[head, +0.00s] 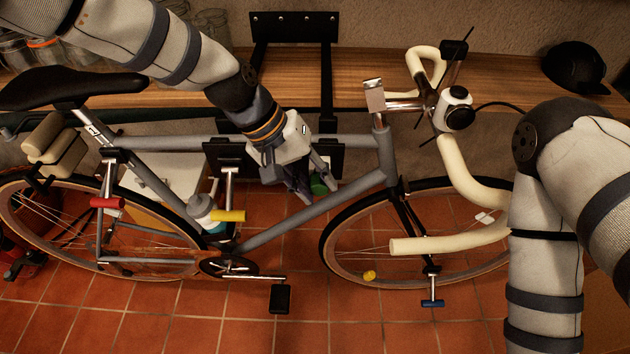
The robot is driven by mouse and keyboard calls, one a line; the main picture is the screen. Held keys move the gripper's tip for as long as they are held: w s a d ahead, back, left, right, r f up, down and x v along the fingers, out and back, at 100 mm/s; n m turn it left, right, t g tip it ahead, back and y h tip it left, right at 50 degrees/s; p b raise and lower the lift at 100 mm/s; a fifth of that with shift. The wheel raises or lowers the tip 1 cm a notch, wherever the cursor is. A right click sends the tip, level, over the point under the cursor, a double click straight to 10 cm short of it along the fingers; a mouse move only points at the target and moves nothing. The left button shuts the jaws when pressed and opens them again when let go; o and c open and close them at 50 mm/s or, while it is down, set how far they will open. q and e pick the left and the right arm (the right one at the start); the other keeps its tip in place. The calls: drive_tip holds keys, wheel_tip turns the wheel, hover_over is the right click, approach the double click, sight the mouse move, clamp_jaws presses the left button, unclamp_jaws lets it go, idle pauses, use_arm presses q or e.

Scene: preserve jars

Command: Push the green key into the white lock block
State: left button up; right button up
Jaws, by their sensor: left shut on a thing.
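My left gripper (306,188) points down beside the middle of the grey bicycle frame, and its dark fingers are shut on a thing. A small green piece (319,184) shows at the fingertips, just above the sloping frame tube; I take it for the green key. Most of it is hidden by the fingers and dark bracket parts. I cannot make out a white lock block for certain. My right arm comes in from the right and runs down out of the picture; its gripper is not in view.
The bicycle (386,155) fills the middle, in front of a wooden shelf (210,96) with a dark bracket. Red (107,202), yellow (228,215) and blue (432,303) handled pieces surround it. A white box (160,183) stands behind the frame.

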use_arm(q)
drive_tip(key=shift+w, duration=0.3)
drive_tip(key=o, duration=1.1)
drive_tip(key=shift+c, duration=0.2)
drive_tip(key=v, duration=1.2)
